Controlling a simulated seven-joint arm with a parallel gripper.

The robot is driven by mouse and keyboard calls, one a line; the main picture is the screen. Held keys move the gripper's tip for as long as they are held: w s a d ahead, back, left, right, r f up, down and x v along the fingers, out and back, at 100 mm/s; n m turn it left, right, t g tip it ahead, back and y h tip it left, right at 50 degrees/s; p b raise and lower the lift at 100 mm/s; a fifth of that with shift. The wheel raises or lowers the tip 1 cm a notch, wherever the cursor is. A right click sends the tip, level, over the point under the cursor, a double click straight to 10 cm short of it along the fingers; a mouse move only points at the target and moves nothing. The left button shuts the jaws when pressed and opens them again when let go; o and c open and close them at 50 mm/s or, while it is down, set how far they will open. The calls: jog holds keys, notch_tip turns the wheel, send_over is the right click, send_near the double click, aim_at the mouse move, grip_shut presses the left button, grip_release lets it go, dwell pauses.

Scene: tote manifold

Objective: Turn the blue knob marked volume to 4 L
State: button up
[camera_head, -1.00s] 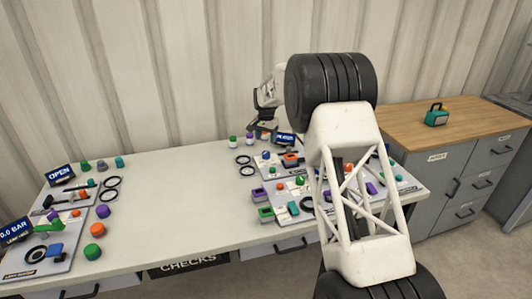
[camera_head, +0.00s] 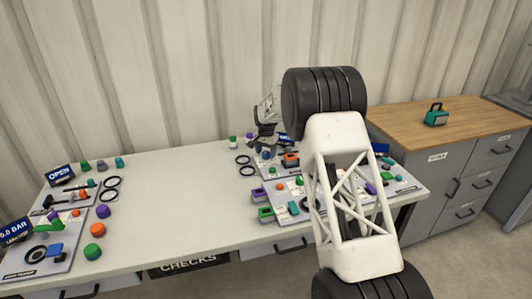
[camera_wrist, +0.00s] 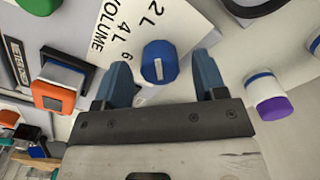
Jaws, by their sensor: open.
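The blue knob (camera_wrist: 158,62) sits on a pale panel in the wrist view, beside the printed word VOLUME and the marks 2 L, 4 L and 6. A white line on its face points toward the bottom of the picture, not at the 4 L mark. My gripper (camera_wrist: 163,66) is open, with one blue-grey finger on each side of the knob. Gaps show between the fingers and the knob, so it is not gripped. In the head view, my gripper (camera_head: 264,122) is over the back of the bench's right-hand panels, and my arm hides part of them.
In the wrist view, an orange-faced block (camera_wrist: 52,97) is left of the fingers and a purple-capped knob (camera_wrist: 271,105) is to the right. A green knob (camera_wrist: 38,5) is at the upper left. The bench (camera_head: 180,180) is clear in the middle.

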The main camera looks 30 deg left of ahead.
jog(key=shift+f, duration=0.1)
jog(key=shift+c, duration=0.5)
jog(key=c, duration=0.8)
jog(key=shift+n, duration=0.4)
jog(key=n, duration=0.9)
